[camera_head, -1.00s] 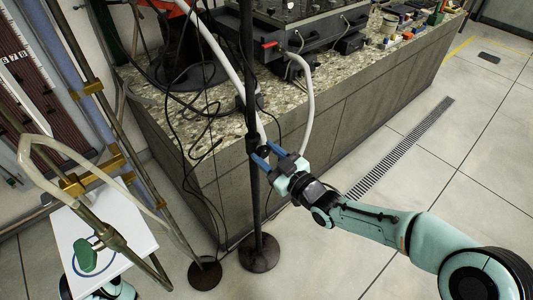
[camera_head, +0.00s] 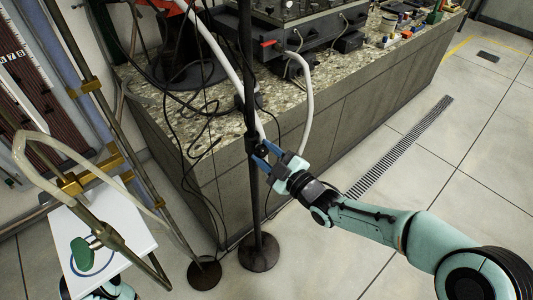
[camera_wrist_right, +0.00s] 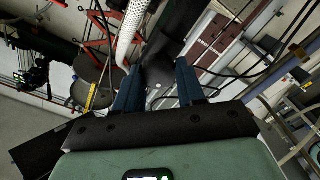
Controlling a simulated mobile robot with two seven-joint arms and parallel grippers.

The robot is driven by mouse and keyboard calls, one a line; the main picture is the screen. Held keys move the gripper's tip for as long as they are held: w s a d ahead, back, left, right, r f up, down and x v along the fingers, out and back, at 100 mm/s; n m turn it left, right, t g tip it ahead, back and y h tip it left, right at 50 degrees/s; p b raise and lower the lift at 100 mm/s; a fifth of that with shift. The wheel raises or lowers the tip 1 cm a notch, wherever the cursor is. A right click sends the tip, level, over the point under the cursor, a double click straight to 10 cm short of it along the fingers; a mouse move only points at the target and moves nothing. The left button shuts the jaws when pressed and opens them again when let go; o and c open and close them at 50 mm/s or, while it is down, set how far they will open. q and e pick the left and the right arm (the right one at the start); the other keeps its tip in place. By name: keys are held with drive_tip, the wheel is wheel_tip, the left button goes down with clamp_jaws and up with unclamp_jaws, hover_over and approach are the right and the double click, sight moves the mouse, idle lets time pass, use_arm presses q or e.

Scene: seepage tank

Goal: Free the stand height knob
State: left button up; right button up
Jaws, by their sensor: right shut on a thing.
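The dark upright stand (camera_head: 253,200) rises from a round floor base in front of the counter. Its height knob (camera_head: 261,151) is a small dark part on the collar, mostly hidden by my fingers. My right gripper (camera_head: 263,158) reaches in from the right, with its blue fingers shut on the knob beside the pole. In the right wrist view the two blue fingers (camera_wrist_right: 156,88) stand apart with dark stand parts between them; the knob's outline is hard to make out there.
A stone-topped counter (camera_head: 290,100) stands right behind the stand, with cables and a pale hose (camera_head: 307,100) hanging close by. A second round base (camera_head: 204,273) is left of the stand. Brass-fitted pipes (camera_head: 95,175) and a white board (camera_head: 130,235) are at left. Floor at right is clear.

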drive_tip(key=n, duration=0.4)
drive_tip(key=shift+n, duration=0.3)
drive_tip(key=n, duration=0.4)
drive_tip(key=shift+n, duration=0.3)
drive_tip(key=n, duration=0.5)
drive_tip(key=shift+f+n, duration=0.1)
drive_tip(key=shift+n, duration=2)
drive_tip(key=o, duration=1.1)
drive_tip(key=shift+c, duration=0.2)
